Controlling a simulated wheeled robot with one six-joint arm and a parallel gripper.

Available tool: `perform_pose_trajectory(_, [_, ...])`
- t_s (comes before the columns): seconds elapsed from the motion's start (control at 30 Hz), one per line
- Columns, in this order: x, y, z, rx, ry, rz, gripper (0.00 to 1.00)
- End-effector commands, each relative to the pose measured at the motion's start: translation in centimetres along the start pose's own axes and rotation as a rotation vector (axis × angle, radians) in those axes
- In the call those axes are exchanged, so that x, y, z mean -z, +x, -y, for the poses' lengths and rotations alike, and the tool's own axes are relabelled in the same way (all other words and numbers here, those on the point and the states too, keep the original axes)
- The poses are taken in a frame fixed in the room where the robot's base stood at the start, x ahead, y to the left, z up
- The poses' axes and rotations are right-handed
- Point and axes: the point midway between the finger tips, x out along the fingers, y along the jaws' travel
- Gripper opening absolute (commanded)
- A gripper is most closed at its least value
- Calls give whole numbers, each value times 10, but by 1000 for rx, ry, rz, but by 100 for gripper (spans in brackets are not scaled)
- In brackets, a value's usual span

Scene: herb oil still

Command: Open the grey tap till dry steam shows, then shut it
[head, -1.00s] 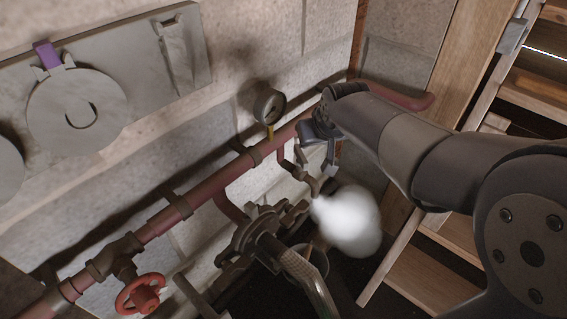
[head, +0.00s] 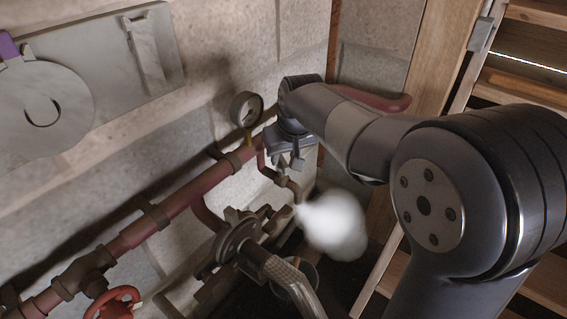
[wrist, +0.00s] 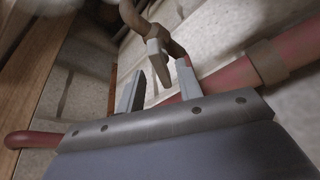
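The grey tap shows in the wrist view as a small grey lever (wrist: 157,57) on a thin bent pipe. My gripper (wrist: 159,74) has its two fingers apart, one on each side of the lever, with gaps visible; I cannot tell whether either finger touches it. In the head view my gripper (head: 290,160) is at the thin branch pipe just below the gauge and largely hides the lever. A dense white steam cloud (head: 333,222) stands at the branch's outlet (head: 294,190), blowing to the lower right.
A red main pipe (head: 180,198) runs along the stone wall with a round gauge (head: 246,108) above it. A red handwheel (head: 118,304) is at lower left. A flanged fitting with a braided hose (head: 285,280) and a bucket (head: 308,276) lie below. Wooden shelving (head: 535,80) stands at right.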

Motion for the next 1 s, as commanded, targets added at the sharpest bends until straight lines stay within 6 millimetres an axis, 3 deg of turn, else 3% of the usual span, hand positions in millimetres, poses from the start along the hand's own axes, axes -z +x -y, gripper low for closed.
perform_pose_trajectory(0.2, [0, 19, 0, 0, 0, 0, 34])
perform_pose_trajectory(0.5, [0, 19, 0, 0, 0, -1, 33])
perform_pose_trajectory(0.9, [0, 19, 0, 0, 0, -1, 1])
perform_pose_trajectory(1.0, [0, 19, 0, 0, 0, -1, 0])
